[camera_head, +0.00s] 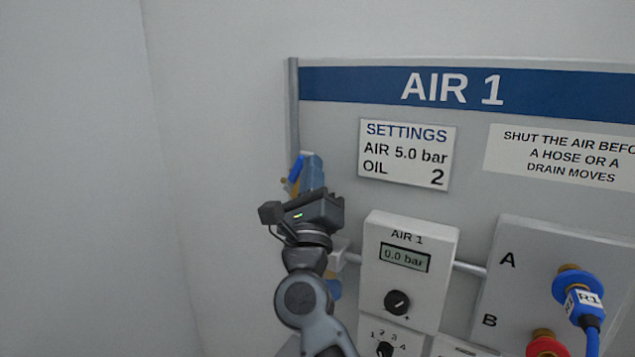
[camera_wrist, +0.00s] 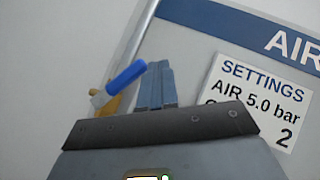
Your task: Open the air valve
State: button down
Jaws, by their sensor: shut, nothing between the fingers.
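The air valve has a blue lever handle (camera_head: 295,168) and a brass body, seen at the left edge of the panel. In the wrist view the handle (camera_wrist: 126,75) slants up to the right, just left of my fingertips, with the brass body (camera_wrist: 113,103) below it. My gripper (camera_head: 312,160) is shut and empty, its fingers pointing up right beside the handle. It also shows in the wrist view (camera_wrist: 156,68). I cannot tell whether the fingers touch the handle. My gripper's body hides the lower part of the valve and its pipe.
The AIR 1 panel (camera_head: 470,200) carries a settings card (camera_head: 406,153) reading AIR 5.0 bar, OIL 2. The regulator box (camera_head: 408,270) right of my arm displays 0.0 bar. A blue hose plug (camera_head: 580,298) marked R1 is at port A. Bare wall lies left.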

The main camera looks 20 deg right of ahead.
aim_at(298, 157)
jog(key=shift+w+a+r, duration=0.85)
jog(key=shift+w+r, duration=0.2)
jog(key=shift+r, duration=0.15)
dwell(1.1)
